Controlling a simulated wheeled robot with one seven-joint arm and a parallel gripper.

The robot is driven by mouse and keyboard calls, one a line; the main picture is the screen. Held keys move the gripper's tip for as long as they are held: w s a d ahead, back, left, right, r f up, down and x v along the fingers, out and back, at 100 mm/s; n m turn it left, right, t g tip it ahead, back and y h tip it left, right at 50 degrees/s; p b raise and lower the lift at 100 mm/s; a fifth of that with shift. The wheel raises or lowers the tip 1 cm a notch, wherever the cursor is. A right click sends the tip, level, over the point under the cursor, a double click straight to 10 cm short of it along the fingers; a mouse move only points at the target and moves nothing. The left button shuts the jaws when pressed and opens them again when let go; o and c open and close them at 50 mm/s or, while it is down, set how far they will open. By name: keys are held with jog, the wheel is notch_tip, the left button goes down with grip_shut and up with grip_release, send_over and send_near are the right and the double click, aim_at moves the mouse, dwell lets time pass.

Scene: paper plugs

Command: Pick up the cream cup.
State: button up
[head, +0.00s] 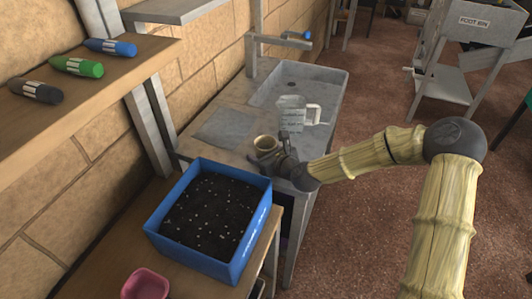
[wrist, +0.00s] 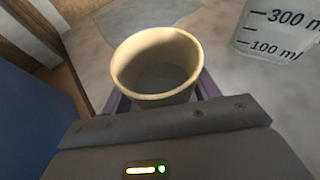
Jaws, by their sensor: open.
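The cream cup (head: 266,143) stands upright on the grey bench, just behind the blue tub. In the wrist view the cup (wrist: 156,62) is seen from above at an angle, with its round rim open and its inside empty. My gripper (head: 283,151) is low at the bench, right beside the cup. In the wrist view the purple fingers of my gripper (wrist: 162,93) are apart, one on each side of the cup's lower part. The fingertips are partly hidden by the cup, and I cannot tell whether they touch it.
A clear measuring jug (head: 293,113) stands close behind the cup; it also shows in the wrist view (wrist: 270,35). The blue tub of dark soil (head: 246,252) is in front. A sink (head: 330,85) lies farther back. A shelf (head: 75,98) with several coloured bottles is at left.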

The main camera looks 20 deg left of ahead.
jog(key=shift+d, duration=0.15)
jog(key=c, duration=0.7)
jog(key=shift+w+r, duration=0.15)
jog(key=shift+r, duration=0.35)
notch_tip(320, 180, up, 9)
jog(key=shift+r+p, duration=0.1)
jog(key=shift+p, duration=0.45)
jog(key=shift+c, duration=0.2)
